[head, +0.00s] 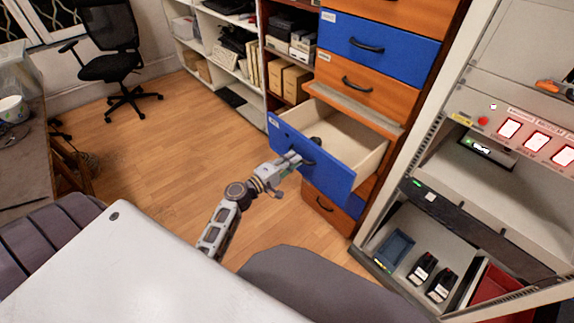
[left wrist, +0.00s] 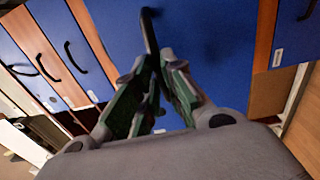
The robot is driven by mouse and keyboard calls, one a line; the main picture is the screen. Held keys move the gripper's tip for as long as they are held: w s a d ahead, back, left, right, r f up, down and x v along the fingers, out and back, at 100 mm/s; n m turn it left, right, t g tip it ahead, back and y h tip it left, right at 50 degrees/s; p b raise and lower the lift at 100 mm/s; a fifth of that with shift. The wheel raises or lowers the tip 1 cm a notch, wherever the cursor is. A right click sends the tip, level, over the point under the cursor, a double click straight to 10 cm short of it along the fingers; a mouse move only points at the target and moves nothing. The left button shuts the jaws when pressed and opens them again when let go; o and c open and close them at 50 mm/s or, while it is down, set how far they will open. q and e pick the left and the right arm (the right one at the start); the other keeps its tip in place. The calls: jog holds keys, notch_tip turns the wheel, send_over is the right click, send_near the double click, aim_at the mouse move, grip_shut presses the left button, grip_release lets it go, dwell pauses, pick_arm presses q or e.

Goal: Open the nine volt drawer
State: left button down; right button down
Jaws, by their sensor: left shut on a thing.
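A blue drawer (head: 318,167) stands pulled well out of the orange and blue cabinet in the head view, with its pale wooden inside (head: 352,135) showing. A dark object (head: 316,140) lies inside near the front. My left gripper (head: 298,158) is at the middle of the drawer's front. In the left wrist view its fingertips (left wrist: 157,62) are closed around the black bar handle (left wrist: 149,30) on the blue front (left wrist: 205,45). The drawer's label (head: 274,124) is too small to read. My right gripper is in neither view.
Closed orange and blue drawers (head: 380,47) are above and below the open one. A rack (head: 455,200) with small devices and bins stands close on the right. Shelves (head: 225,50) and an office chair (head: 110,55) are behind. The wooden floor (head: 190,140) to the left is clear.

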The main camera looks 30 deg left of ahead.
pick_arm(q)
jog(key=shift+w+d+r, duration=0.1)
jog(key=shift+w, duration=0.2)
jog(key=c, duration=1.5)
grip_release()
jog(key=shift+s, duration=0.15)
jog(key=shift+s, duration=0.1)
jog(key=v, duration=1.1)
jog(key=shift+s, duration=0.3)
jog(key=shift+f, duration=0.2)
